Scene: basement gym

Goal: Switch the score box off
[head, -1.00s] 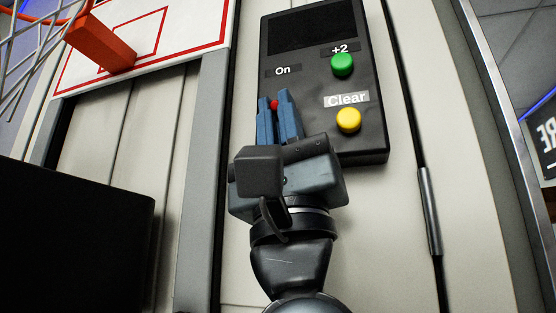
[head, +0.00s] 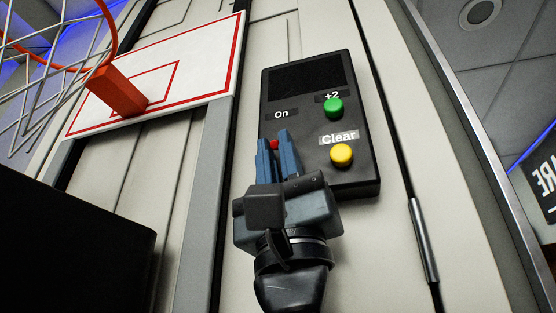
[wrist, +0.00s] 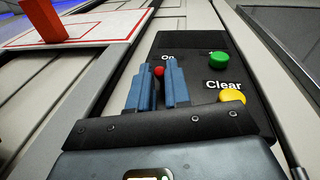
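The score box (head: 358,125) is a black panel on the pale wall, with a dark blank display (head: 306,78) at its top. A red button (head: 273,145) sits below the "On" label and is partly hidden by my fingers. It also shows in the wrist view (wrist: 158,71). A green "+2" button (head: 333,108) and a yellow "Clear" button (head: 341,155) are on the box's right side. My gripper (head: 274,146) is slightly open and empty, with its blue fingertips around the line of sight to the red button. I cannot tell whether they touch the box.
A basketball backboard (head: 205,60) with an orange hoop (head: 113,35) is at upper left. A grey post (head: 208,190) runs left of the box. A dark block (head: 70,240) fills the lower left. A metal handle (head: 424,240) is on the wall at right.

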